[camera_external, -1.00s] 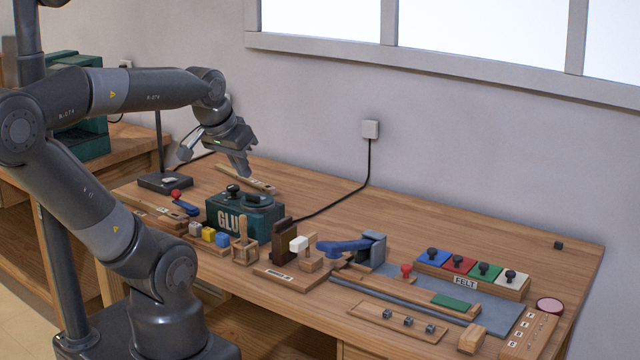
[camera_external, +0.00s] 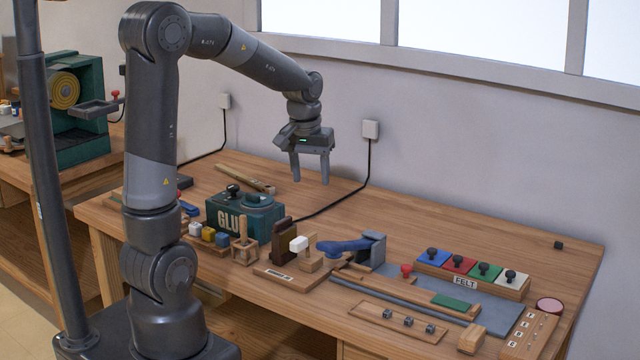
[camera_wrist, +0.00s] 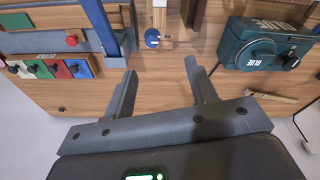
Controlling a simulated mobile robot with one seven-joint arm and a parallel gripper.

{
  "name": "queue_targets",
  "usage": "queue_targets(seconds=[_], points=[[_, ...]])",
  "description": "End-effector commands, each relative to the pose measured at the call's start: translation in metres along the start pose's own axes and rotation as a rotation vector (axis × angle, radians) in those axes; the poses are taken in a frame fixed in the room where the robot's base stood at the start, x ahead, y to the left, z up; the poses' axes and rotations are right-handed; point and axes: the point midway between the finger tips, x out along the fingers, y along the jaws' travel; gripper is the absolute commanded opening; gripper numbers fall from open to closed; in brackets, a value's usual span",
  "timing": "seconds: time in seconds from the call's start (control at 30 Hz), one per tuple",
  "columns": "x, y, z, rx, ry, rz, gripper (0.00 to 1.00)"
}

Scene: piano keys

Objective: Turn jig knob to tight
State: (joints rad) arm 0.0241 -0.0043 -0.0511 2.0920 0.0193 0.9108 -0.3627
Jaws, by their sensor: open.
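The small wooden jig (camera_external: 287,275) stands mid-bench, with a dark brown block, a white block (camera_external: 299,244) and a wooden post (camera_external: 311,256) on or beside it. In the wrist view a round blue knob (camera_wrist: 152,37) with a pale mark shows beside pale wood; it seems to be the jig knob. The external view hides it, and its setting is too small to read. My gripper (camera_external: 311,182) is open and empty, high above the bench behind the jig. In the wrist view its fingertips (camera_wrist: 160,70) are spread, apart from the knob.
The green glue pot (camera_external: 245,214) stands left of the jig. A blue-handled lever tool (camera_external: 345,246) and a red knob (camera_external: 406,270) are to its right, with the felt box (camera_external: 472,277) farther right. The bench's back strip (camera_external: 440,225) is mostly clear.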

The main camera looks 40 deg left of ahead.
Motion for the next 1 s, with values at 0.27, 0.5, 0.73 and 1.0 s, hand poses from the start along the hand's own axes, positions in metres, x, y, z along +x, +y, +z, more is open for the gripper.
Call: queue_targets(seconds=[0.27,0.5,0.73,1.0], points=[[0.068,0.026,-0.038,-0.084,-0.107,-0.032,0.52],[0.092,0.034,-0.049,-0.115,-0.138,-0.043,0.52],[0.119,0.032,-0.044,-0.117,-0.142,-0.045,0.52],[0.17,0.031,-0.037,-0.115,-0.141,-0.044,0.52]])
